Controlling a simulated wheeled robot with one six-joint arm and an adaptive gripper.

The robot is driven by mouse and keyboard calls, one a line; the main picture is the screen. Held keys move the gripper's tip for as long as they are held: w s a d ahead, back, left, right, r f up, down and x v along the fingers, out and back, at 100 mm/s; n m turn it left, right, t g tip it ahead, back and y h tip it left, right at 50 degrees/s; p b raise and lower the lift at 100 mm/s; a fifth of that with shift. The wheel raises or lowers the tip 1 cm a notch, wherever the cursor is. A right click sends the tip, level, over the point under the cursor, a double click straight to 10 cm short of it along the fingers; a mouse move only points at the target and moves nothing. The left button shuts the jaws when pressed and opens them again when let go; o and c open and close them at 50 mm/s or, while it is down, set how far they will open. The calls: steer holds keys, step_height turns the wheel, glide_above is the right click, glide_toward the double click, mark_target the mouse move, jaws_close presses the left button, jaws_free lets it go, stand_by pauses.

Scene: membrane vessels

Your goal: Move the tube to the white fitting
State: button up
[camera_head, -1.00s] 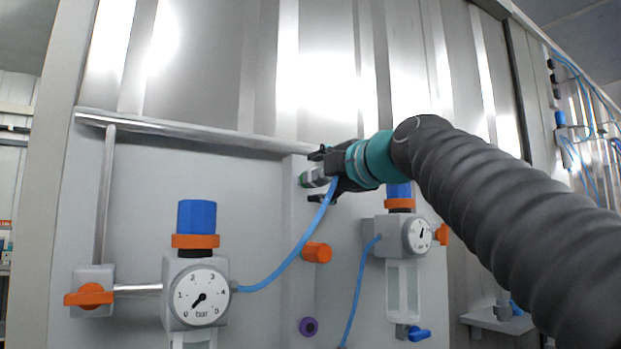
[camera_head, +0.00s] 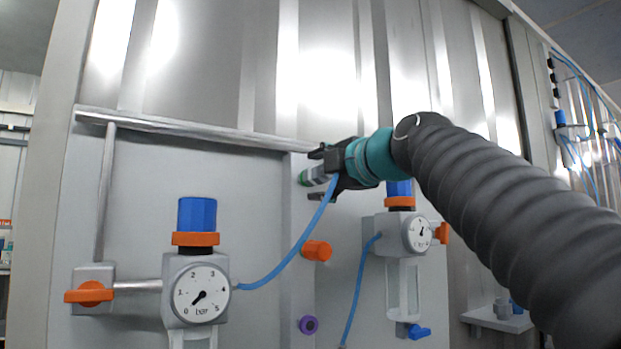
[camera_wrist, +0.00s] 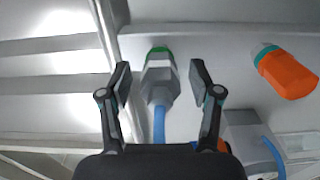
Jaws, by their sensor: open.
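The blue tube (camera_head: 300,245) runs from the left gauge block up to a grey connector (camera_head: 318,176) on the panel. In the wrist view the connector (camera_wrist: 160,82) sits at a green-ringed port (camera_wrist: 158,52), with the tube (camera_wrist: 159,125) hanging from its near end. My gripper (camera_head: 319,175) is at this connector. In the wrist view my gripper (camera_wrist: 161,78) is open, one finger on each side of the connector, with visible gaps to both. I cannot make out a white fitting in either view.
An orange fitting (camera_head: 316,250) and a purple one (camera_head: 308,325) sit below on the same panel strip. Gauge blocks stand left (camera_head: 200,292) and right (camera_head: 416,235), the right one close under my arm. A second blue tube (camera_head: 358,290) hangs from the right block. A metal pipe (camera_head: 190,128) crosses above.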

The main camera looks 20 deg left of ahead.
stand_by(0.4)
jaws_close()
steer(key=shift+d, duration=0.1)
steer(key=shift+b+v, duration=1.6)
steer(key=shift+v, duration=1.35)
